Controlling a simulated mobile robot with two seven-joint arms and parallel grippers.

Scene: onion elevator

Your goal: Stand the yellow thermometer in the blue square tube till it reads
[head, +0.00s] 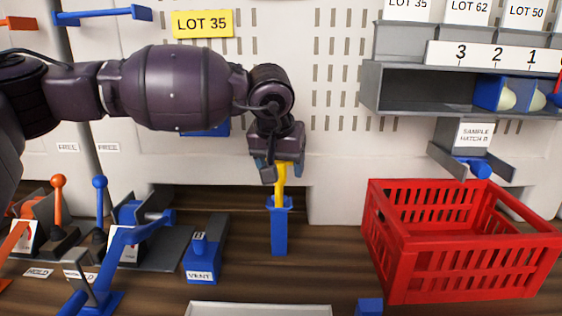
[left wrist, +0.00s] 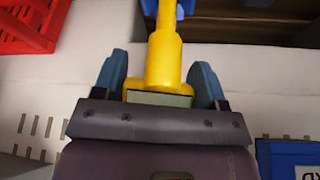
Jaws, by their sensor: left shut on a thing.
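The yellow thermometer (head: 282,188) is upright above the blue square tube (head: 279,232), which stands on the wooden surface. Its lower end meets the tube mouth and is hidden there; how deep it sits I cannot tell. My left gripper (head: 277,168) is shut on the thermometer's upper part. A bit of the blue tube shows at the top edge. My right gripper is not in view.
A red crate (head: 405,245) stands to the right. A blue VENT block (head: 205,262) and blue and orange levers (head: 100,205) stand to the left. A pale tray rim (head: 258,309) is in front. A grey shelf (head: 425,92) hangs at upper right.

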